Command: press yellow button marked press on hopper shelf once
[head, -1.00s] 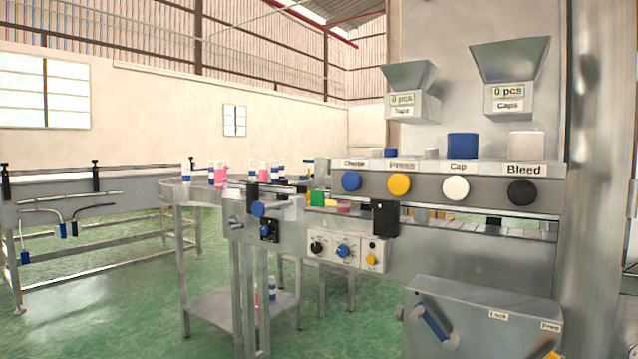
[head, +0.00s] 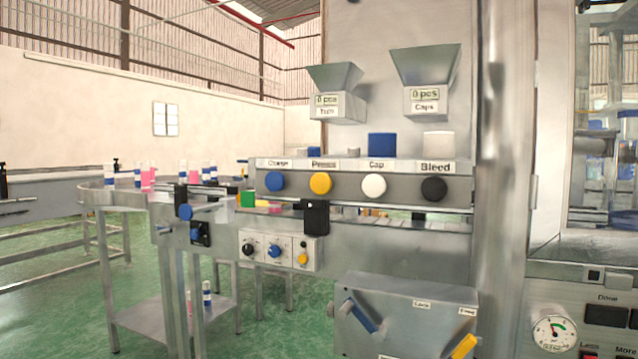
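The yellow button (head: 320,183) is a round knob on the front face of the hopper shelf (head: 455,188), under a label that seems to read "Press". A blue button (head: 274,182) is to its left. A white button (head: 373,186) under "Cap" and a black button (head: 433,189) under "Bleed" are to its right. The yellow button is unobstructed. Neither of my grippers shows in the head view.
Two metal hoppers (head: 425,65) reading 0 pcs hang above the shelf. Below it is a panel with small knobs (head: 274,251) and a metal box with a blue handle (head: 362,316). A pressure gauge (head: 554,333) is at lower right. Bottles stand on the round table (head: 115,197) at left.

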